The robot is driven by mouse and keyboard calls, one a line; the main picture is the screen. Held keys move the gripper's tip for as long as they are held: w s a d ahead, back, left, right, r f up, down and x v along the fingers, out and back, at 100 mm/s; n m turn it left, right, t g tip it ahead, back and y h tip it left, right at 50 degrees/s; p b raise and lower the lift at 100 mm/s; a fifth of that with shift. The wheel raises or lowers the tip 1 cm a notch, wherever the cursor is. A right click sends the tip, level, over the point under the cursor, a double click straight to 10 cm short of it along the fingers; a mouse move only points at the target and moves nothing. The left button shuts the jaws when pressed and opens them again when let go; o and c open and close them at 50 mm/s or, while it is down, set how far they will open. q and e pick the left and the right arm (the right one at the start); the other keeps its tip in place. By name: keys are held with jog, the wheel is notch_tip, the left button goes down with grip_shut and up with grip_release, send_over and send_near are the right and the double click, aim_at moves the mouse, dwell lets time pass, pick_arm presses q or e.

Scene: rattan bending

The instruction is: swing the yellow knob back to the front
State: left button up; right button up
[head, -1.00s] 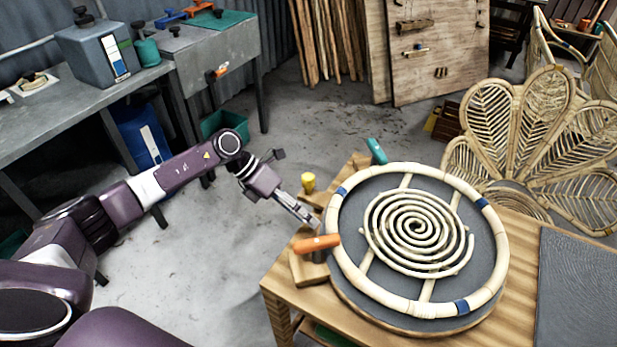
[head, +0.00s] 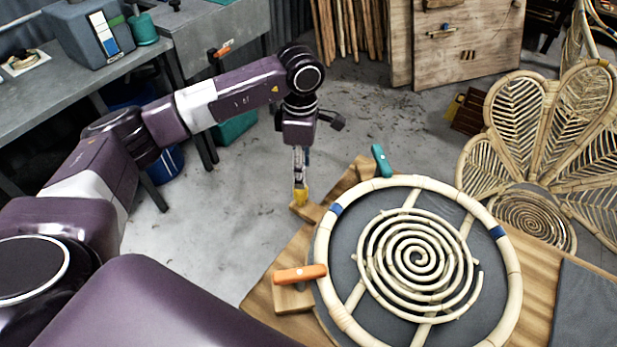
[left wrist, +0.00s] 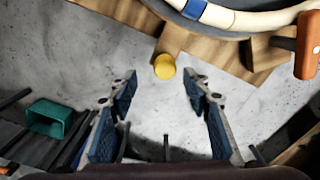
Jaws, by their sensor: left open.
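The yellow knob (head: 301,197) stands on a wooden block at the left edge of the wooden table. In the left wrist view the yellow knob (left wrist: 165,66) shows as a round top just beyond the fingertips, roughly centred between them. My left gripper (head: 299,180) points down over the knob in the head view and partly covers it. In the left wrist view my left gripper (left wrist: 160,85) is open, with its fingers wide apart and nothing between them. I cannot tell whether a finger touches the knob. My right gripper is not in view.
An orange handle (head: 300,274) and a teal handle (head: 381,160) stand beside the rattan ring (head: 514,290) with its spiral on the table. A grey workbench (head: 50,105) is at the left. Open floor lies between bench and table.

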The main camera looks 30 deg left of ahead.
pick_arm(q)
jog(key=f, duration=0.2)
jog(key=s+f+p, duration=0.1)
jog(key=f, duration=0.1)
jog(key=shift+s+f, duration=0.2)
jog(key=shift+f, duration=0.05)
jog(key=shift+w+f, duration=0.25)
jog(key=shift+f, duration=1)
jog(key=c, duration=0.7)
grip_shut()
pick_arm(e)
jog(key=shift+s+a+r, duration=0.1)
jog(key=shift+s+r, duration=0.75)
